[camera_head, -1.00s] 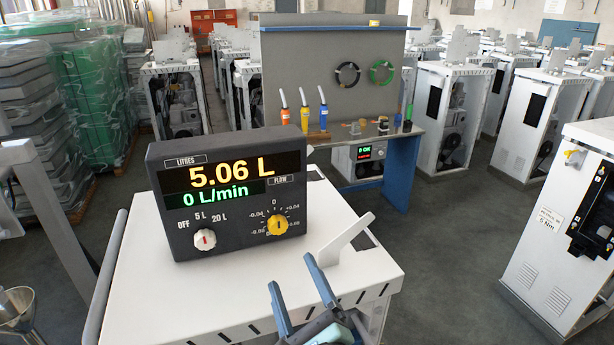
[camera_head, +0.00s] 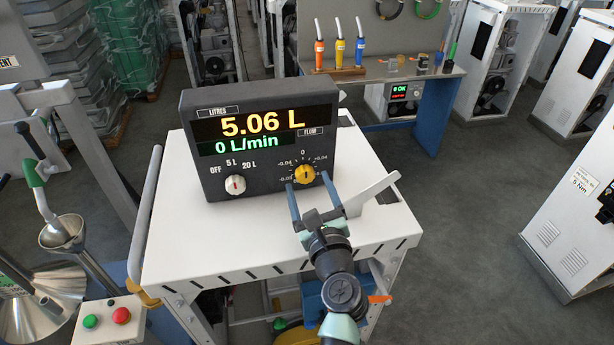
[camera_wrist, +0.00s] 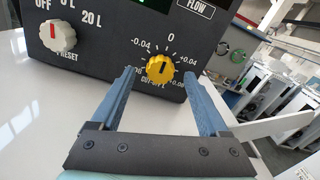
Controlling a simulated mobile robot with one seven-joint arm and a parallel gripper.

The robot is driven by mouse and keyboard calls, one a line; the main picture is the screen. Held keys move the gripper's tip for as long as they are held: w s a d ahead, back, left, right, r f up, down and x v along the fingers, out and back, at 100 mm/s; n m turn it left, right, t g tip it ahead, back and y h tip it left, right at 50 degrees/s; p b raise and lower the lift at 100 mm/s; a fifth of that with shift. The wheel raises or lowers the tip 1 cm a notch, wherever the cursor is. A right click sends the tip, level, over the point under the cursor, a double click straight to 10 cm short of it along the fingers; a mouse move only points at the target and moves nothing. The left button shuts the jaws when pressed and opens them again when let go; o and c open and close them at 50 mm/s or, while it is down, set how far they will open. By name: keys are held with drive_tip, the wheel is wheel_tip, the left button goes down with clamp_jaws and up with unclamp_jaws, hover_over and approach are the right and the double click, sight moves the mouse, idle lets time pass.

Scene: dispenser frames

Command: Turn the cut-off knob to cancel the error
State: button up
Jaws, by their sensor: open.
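The dark meter box (camera_head: 262,140) stands on a white cart top and reads 5.06 L and 0 L/min. The yellow cut-off knob (camera_head: 304,174) is at the lower right of its face, inside a scale marked from minus to plus values around 0. In the wrist view the yellow knob (camera_wrist: 160,68) has its dark pointer line close to upright. My gripper (camera_head: 309,188) is open, its two blue fingers at either side of the knob in the picture. In the wrist view my gripper (camera_wrist: 168,76) has its fingertips just short of the knob, with nothing between them.
A white preset knob (camera_head: 235,184) with a red mark sits left on the same face; it also shows in the wrist view (camera_wrist: 57,36). A white bracket (camera_head: 368,192) rises right of the box. Red and green buttons (camera_head: 106,320) are at lower left.

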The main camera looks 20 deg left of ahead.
sight(305, 175)
drive_tip(key=shift+x, duration=1.3)
clamp_jaws()
